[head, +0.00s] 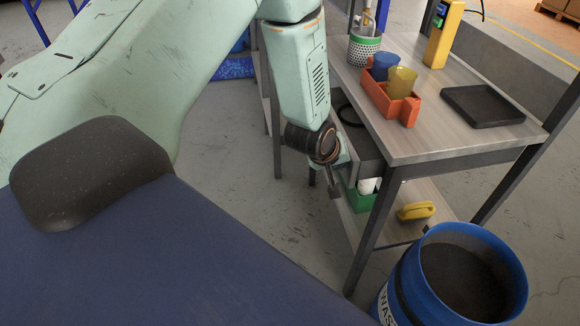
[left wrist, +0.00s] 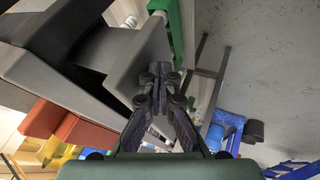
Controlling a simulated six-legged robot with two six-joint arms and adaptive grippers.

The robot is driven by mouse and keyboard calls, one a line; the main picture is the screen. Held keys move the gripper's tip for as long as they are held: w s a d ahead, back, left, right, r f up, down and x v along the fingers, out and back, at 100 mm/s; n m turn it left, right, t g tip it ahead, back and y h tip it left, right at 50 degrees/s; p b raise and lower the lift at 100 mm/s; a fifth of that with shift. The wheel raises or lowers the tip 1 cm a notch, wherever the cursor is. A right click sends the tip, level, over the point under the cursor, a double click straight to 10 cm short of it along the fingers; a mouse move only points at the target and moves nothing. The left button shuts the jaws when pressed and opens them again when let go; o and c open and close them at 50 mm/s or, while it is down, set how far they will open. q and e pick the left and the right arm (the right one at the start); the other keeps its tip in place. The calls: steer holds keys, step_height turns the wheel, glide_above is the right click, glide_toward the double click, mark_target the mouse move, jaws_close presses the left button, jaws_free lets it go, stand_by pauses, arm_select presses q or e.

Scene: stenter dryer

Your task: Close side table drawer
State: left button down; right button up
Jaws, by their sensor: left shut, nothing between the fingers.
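The side table (head: 425,130) stands at the right of the head view. Its grey drawer (head: 369,160) sticks out from under the left side of the tabletop, open, with a dark ring-like item partly visible inside. My left gripper (head: 335,190) is shut and empty, low beside the drawer's near outer end; my forearm hides part of the drawer front. In the left wrist view the shut fingers (left wrist: 161,85) overlap the lower edge of the light grey drawer panel (left wrist: 143,60). I cannot tell whether they touch it. My right gripper is not in view.
On the tabletop are an orange caddy (head: 377,97) with cups, a black tray (head: 483,106) and a perforated pot (head: 363,48). A green bin (head: 361,199) and a yellow item (head: 416,211) sit on the lower shelf. A blue waste bin (head: 408,290) stands in front. Floor left of the table is clear.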

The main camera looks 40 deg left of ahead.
arm_select(q)
steer(key=w+d, duration=0.2)
steer(key=w, duration=0.1)
steer(key=w+d+b, duration=0.1)
steer(key=w+d, duration=0.2)
steer(key=shift+d, duration=0.1)
steer(key=shift+w+d, duration=0.15)
steer(key=shift+w, duration=0.15)
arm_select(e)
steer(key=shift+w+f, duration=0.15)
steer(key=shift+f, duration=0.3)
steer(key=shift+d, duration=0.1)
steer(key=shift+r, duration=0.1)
